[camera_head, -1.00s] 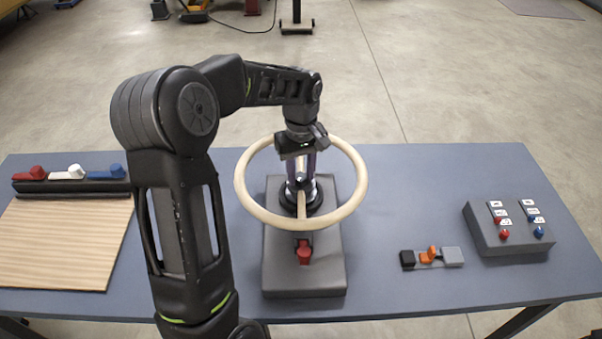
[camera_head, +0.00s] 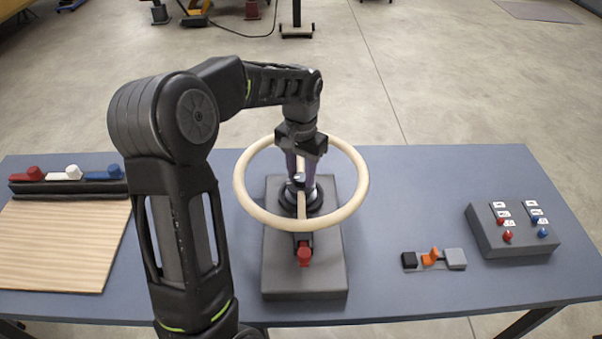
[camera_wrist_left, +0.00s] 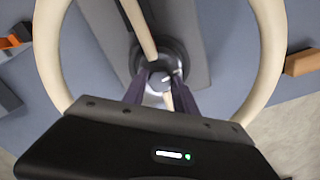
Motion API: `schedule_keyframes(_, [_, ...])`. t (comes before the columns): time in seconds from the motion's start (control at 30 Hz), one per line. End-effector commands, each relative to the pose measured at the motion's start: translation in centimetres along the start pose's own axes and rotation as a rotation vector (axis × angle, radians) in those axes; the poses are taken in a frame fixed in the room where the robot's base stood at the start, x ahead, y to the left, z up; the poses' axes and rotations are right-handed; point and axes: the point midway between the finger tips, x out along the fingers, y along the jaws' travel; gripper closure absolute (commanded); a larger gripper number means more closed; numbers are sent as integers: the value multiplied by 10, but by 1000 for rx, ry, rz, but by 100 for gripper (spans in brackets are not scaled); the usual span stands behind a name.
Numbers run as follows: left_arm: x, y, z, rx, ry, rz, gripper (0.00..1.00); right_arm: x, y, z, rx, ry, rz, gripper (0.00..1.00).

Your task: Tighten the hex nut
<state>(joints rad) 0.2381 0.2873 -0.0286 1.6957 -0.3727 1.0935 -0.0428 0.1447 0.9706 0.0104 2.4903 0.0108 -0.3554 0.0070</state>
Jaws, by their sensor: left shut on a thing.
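The hex nut (camera_wrist_left: 160,82) is a small silver piece at the hub of a cream ring-shaped handwheel (camera_head: 351,207); in the head view it is largely hidden by the fingers. The wheel lies roughly level above a dark grey base (camera_head: 306,281). My left gripper (camera_head: 302,176) points down through the wheel's opening, its purple fingers on either side of the nut and shut on it. In the left wrist view the finger pair (camera_wrist_left: 160,98) reaches to the hub, with a wheel spoke (camera_wrist_left: 138,28) beyond. My right gripper is not in view.
A red knob (camera_head: 304,257) sits at the base's front. At right are a small switch block (camera_head: 455,259) and a grey button box (camera_head: 512,237). At left are a wooden board (camera_head: 62,246) and a dark rack (camera_head: 68,189) with coloured knobs.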

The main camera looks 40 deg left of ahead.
Motion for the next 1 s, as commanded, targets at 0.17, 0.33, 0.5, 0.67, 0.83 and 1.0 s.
schedule_keyframes(0.17, [-1, 0, -1, 115, 3, 0, 100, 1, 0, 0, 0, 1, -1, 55])
schedule_keyframes(0.33, [-1, 0, -1, 187, 3, 0, 100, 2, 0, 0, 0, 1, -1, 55])
schedule_keyframes(0.5, [-1, 0, -1, 218, 3, -1, 100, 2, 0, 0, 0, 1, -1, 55])
schedule_keyframes(0.67, [-1, 0, -1, 223, 3, -1, 100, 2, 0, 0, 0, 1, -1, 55])
schedule_keyframes(0.83, [-1, 0, -1, 222, 3, -1, 100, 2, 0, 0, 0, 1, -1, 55])
schedule_keyframes(1.0, [-1, 0, -1, 221, 3, -1, 56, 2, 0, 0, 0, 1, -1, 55])
